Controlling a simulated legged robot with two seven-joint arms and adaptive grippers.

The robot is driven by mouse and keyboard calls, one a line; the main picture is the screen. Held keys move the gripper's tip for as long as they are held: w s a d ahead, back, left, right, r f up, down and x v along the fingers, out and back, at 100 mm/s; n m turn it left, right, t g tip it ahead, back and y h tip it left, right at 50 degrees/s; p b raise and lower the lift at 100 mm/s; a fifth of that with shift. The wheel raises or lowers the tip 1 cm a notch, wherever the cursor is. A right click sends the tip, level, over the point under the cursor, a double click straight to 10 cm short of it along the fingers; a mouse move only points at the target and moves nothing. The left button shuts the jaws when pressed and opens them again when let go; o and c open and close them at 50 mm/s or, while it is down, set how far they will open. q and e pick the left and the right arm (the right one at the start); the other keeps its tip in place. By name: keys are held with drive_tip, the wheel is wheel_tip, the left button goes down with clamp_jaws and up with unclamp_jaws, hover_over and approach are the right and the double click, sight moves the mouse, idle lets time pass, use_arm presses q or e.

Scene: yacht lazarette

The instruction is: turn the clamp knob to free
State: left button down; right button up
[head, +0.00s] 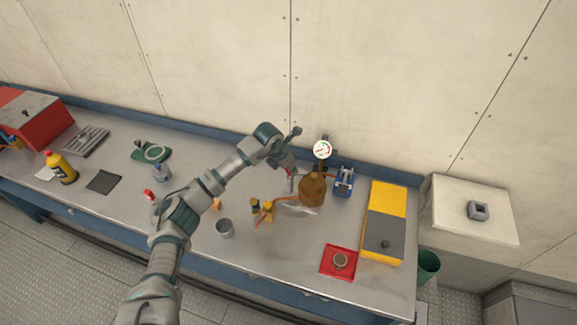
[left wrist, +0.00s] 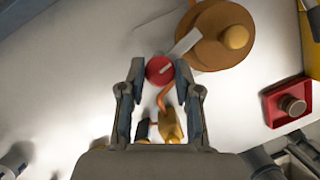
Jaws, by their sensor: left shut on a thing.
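The clamp knob (left wrist: 159,69) is a round red knob with a pale line across its face, seen in the left wrist view between my fingertips. My left gripper (left wrist: 160,80) is shut on the knob, one finger on each side. In the head view my left gripper (head: 289,170) reaches down just left of a copper pot (head: 312,190), and the knob is mostly hidden there. The pot also shows in the left wrist view (left wrist: 212,50), with a grey strip beside the knob.
A brass fitting (head: 263,210) with a copper pipe stands in front of the pot. A round gauge (head: 322,149) and a blue device (head: 344,181) are behind and right.

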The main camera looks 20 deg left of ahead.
use_arm(q)
drive_tip(key=shift+n, duration=0.6)
drive_tip(key=n+y, duration=0.1)
drive_tip(key=n, duration=0.1)
drive_tip(key=shift+n+t, duration=0.3)
drive_tip(key=shift+t, duration=0.1)
drive_tip(key=n+y, duration=0.2)
drive_tip(key=n, duration=0.1)
drive_tip(key=shift+d+n, duration=0.2)
drive_tip(key=shift+n, duration=0.6)
drive_tip(key=n+y+b, duration=0.1)
drive_tip(key=n, duration=0.2)
drive_tip(key=shift+d+g, duration=0.15)
drive_tip(key=shift+g, duration=0.15)
drive_tip(key=shift+n+y, duration=0.5)
drive_tip(key=shift+n, duration=0.7)
drive_tip(key=shift+n+g, duration=0.4)
use_arm(e)
drive_tip(key=shift+w+r, duration=0.15)
drive_tip(key=shift+w, duration=1.65)
drive_tip(key=shift+a, duration=0.2)
